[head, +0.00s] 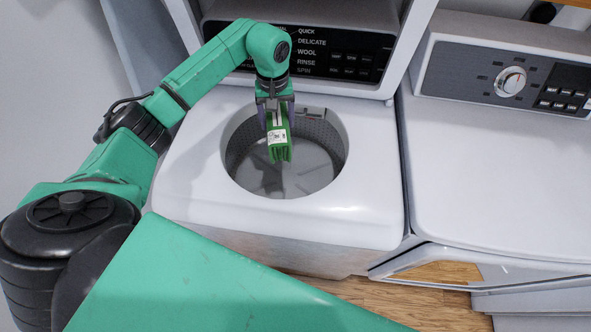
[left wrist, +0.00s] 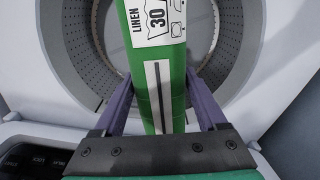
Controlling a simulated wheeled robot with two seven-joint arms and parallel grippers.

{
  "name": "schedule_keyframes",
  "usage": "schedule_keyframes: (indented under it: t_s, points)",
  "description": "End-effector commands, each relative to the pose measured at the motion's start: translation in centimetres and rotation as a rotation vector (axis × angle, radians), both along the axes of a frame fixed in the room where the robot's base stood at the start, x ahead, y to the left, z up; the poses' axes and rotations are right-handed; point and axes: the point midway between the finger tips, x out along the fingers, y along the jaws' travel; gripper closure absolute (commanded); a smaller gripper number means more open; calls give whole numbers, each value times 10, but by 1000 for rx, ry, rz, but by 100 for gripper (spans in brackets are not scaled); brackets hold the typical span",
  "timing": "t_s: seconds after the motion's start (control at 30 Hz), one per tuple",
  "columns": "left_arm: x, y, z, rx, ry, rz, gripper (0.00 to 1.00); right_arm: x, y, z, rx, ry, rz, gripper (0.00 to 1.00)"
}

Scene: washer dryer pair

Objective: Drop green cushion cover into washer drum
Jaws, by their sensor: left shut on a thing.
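The green cushion cover (head: 279,148) hangs from my left gripper (head: 275,108) over the open washer drum (head: 308,180). It is a folded green piece with a white label. In the left wrist view the cover (left wrist: 172,80) sits between the two purple fingers of the left gripper (left wrist: 160,85), and its label reads LINEN and 30. The gripper is shut on it. The drum's perforated wall (left wrist: 85,50) shows behind the cover. In the head view the cover's lower end overlaps the drum opening; its exact height there is hard to tell. My right gripper is not in view.
The washer's white top (head: 375,200) surrounds the round opening. Its raised lid and black control panel (head: 345,60) stand behind. A white dryer (head: 510,170) with a dial stands close on the right. Wooden floor (head: 350,298) shows in front.

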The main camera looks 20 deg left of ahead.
Motion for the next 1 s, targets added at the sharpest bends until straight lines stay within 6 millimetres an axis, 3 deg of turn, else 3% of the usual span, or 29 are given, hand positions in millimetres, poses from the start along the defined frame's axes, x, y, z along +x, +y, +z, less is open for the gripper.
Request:
schedule_keyframes:
  t_s: [0.37,0.53,0.83,1.0]
  points:
    - [0,0,-48,-2,0,1,100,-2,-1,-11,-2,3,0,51]
    - [0,0,-60,-2,-3,1,100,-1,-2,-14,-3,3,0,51]
    - [0,-1,-103,-3,-2,1,100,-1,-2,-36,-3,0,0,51]
    - [0,0,-116,-2,-5,1,100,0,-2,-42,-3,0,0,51]
